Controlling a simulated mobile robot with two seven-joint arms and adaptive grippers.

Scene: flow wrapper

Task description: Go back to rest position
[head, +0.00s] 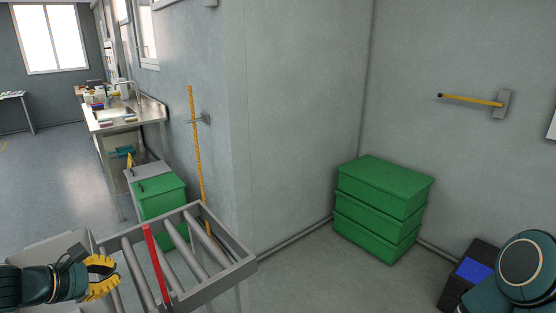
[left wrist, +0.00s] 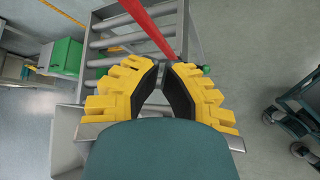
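My left gripper (head: 108,276) is at the lower left of the head view, beside the left end of a grey roller conveyor (head: 240,268). In the left wrist view its yellow fingers (left wrist: 163,72) stand apart with black pads facing each other, and nothing shows between them. A red bar (head: 156,265) lies across the conveyor, to the right of the gripper in the head view; it also shows beyond the fingertips in the left wrist view (left wrist: 150,28). My right arm shows at the lower right edge of the head view; its gripper is out of view.
Stacked green crates (head: 380,210) stand by the right wall. Another green box (head: 162,197) is behind the conveyor, near a steel sink bench (head: 152,107). A dark bin with a blue part (head: 472,270) is at the lower right. The floor between conveyor and crates is clear.

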